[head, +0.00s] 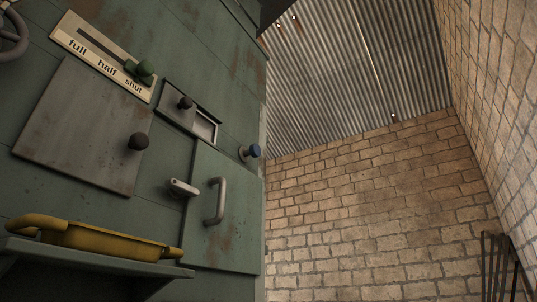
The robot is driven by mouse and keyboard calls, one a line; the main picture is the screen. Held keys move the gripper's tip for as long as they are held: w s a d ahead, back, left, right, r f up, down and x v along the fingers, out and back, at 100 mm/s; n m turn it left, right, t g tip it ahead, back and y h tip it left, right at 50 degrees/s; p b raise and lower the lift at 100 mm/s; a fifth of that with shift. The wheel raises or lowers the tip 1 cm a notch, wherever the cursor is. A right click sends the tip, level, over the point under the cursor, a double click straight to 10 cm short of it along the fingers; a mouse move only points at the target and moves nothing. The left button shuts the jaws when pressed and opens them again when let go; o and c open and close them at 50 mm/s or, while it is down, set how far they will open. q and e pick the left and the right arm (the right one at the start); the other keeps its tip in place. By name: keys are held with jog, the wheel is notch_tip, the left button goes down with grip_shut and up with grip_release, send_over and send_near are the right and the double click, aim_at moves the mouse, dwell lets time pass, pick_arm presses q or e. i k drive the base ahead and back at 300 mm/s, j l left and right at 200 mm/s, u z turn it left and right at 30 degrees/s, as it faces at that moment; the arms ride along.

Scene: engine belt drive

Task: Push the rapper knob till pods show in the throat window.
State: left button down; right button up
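A grey plate with a dark knob (185,102) covers the opening's left part. No pods can be made out in the pale part.
A green lever knob (145,69) sits near "shut" on a full/half/shut label plate (90,50). A grey plate (80,128) has a dark knob. Below are a latch (183,188), a door handle (215,201) and a yellow tray (105,239) on a shelf. Rods lean at lower right.

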aim_at(254, 150)
jog(key=i+l, duration=0.15)
jog(key=l, duration=0.3)
jog(key=i+l+u, duration=0.15)
jog(key=l, duration=0.3)
jog(key=i+l, duration=0.1)
jog(key=l, duration=0.4)
jog(key=i+l+u, duration=0.1)
jog(key=l, duration=0.35)
jog(key=i+l, duration=0.15)
jog(key=l, duration=0.35)
jog(key=u, duration=0.05)
